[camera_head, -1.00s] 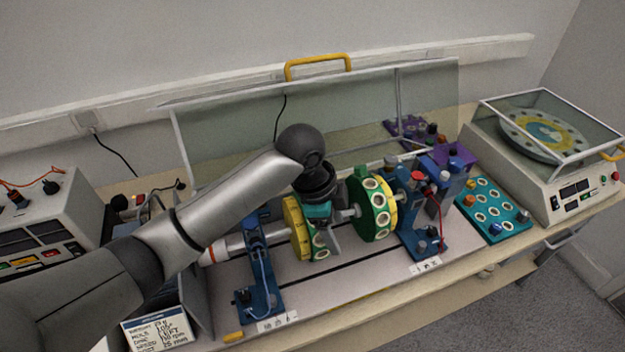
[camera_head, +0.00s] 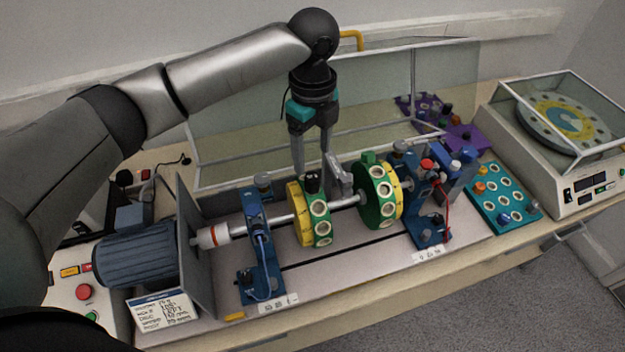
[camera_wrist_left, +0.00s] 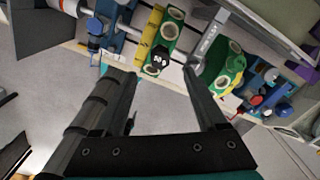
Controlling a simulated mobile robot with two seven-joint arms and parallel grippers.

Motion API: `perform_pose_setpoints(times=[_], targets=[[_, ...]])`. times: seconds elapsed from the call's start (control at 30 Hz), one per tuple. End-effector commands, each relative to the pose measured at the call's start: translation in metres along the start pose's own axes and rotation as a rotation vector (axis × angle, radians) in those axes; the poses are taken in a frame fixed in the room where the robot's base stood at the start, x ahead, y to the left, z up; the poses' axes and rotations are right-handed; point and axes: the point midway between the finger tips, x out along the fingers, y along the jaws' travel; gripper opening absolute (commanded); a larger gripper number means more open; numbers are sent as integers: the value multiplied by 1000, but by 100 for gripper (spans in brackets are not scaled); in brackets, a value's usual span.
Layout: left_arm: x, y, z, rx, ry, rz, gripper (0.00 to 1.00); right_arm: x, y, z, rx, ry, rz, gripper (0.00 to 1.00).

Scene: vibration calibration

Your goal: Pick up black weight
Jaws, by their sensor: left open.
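The black weight (camera_head: 312,183) sits in the top of the left yellow-and-green disc (camera_head: 297,215) on the shaft. In the left wrist view the black weight (camera_wrist_left: 160,57) shows with pale markings on its face, just beyond the gap between my fingertips. My left gripper (camera_head: 312,168) points down above that disc, its jaws open and empty. In the left wrist view the two fingers of the left gripper (camera_wrist_left: 160,76) are spread wide. The head view does not clearly show whether a fingertip touches the weight. My right gripper is not in view.
A second disc (camera_head: 380,205) and a grey metal arm (camera_head: 339,178) stand right of the weight. Blue bearing stands (camera_head: 259,240) hold the shaft. A raised clear guard (camera_head: 240,135) is behind. A teal tray (camera_head: 503,198) of weights lies right.

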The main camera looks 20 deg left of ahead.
Motion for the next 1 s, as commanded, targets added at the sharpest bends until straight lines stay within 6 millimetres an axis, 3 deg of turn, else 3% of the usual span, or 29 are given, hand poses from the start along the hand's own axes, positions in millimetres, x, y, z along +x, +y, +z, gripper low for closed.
perform_pose_setpoints(times=[0.1,0.37,0.63,0.93,1.0], targets=[[20,0,0,0,1,1,74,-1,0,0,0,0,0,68],[39,0,0,0,1,1,74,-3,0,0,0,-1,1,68],[77,1,-1,1,0,0,74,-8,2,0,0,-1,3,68],[84,1,0,1,0,-2,74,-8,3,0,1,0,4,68],[84,1,0,1,0,-2,68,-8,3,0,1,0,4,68]])
